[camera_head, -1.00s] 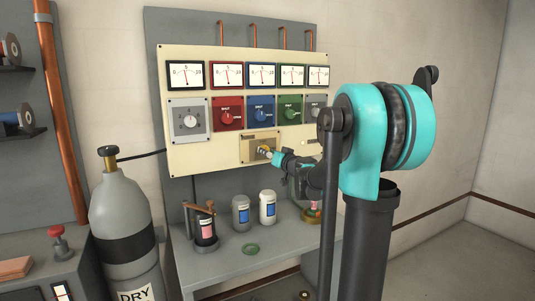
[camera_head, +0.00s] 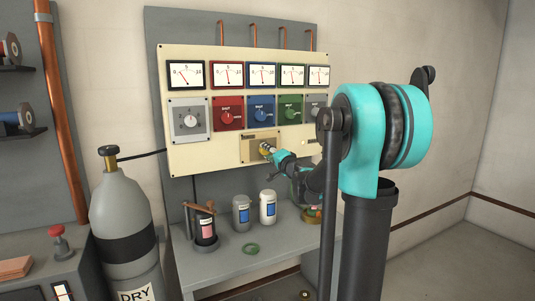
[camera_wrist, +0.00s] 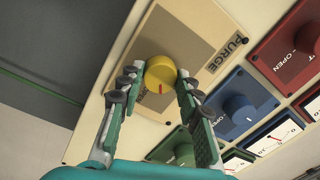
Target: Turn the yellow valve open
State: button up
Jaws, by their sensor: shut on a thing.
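The yellow valve (camera_wrist: 160,75) is a round knob with a red mark, on a tan plate labelled PURGE (camera_wrist: 195,45) in the wrist view. In the head view the knob (camera_head: 264,149) sits at the lower middle of the cream panel, partly covered by my gripper. My gripper (camera_wrist: 159,85) has one finger on each side of the knob and is shut on it. In the head view my gripper (camera_head: 271,152) reaches the knob from the right. The red mark points toward the bottom of the wrist view.
Red (camera_head: 229,116), blue (camera_head: 261,115) and green (camera_head: 290,112) knobs sit above on the cream panel (camera_head: 205,151), under a row of gauges. Bottles and a green ring (camera_head: 250,249) stand on the grey bench below. A grey cylinder (camera_head: 120,210) stands at left.

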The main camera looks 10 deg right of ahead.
jog(key=m, duration=0.7)
jog(key=shift+h, duration=0.3)
jog(key=shift+m, duration=0.3)
jog(key=o, duration=1.2)
jog(key=shift+c, duration=0.2)
jog(key=v, duration=1.2)
jog(key=shift+f, duration=0.15)
